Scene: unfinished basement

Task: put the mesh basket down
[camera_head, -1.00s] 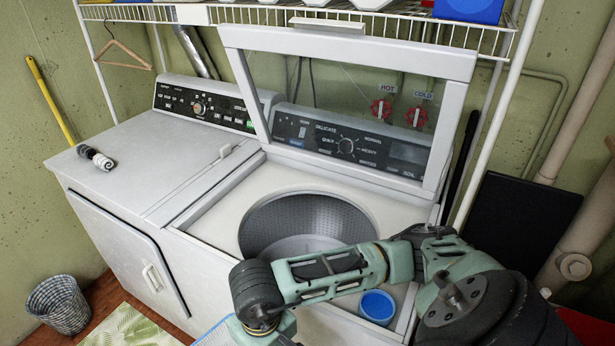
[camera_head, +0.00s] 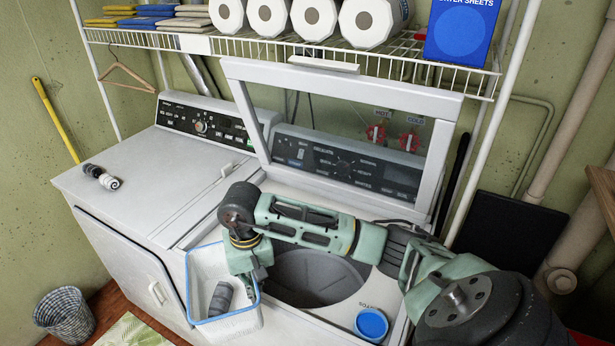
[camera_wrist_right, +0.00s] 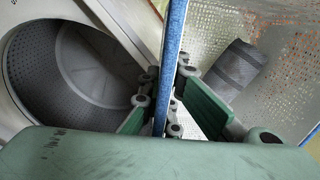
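The mesh basket (camera_head: 196,275) is white with a blue rim. It hangs upright at the front of the washer, left of the drum opening, and holds a dark grey rolled item (camera_head: 221,299). My right gripper (camera_head: 260,272) holds the basket by its right rim. In the right wrist view the blue rim (camera_wrist_right: 173,50) runs between the green fingers (camera_wrist_right: 168,112), with the mesh wall (camera_wrist_right: 215,30) to its right. The basket's underside is hidden, and I cannot tell whether it touches anything. My left gripper is out of view.
The washer lid (camera_head: 345,85) stands open above the drum (camera_head: 315,280). A blue cup (camera_head: 371,324) sits on the washer's front right. The dryer top (camera_head: 140,170) at left is mostly clear, with a small striped roll (camera_head: 100,177) on it. A woven bin (camera_head: 65,313) stands on the floor.

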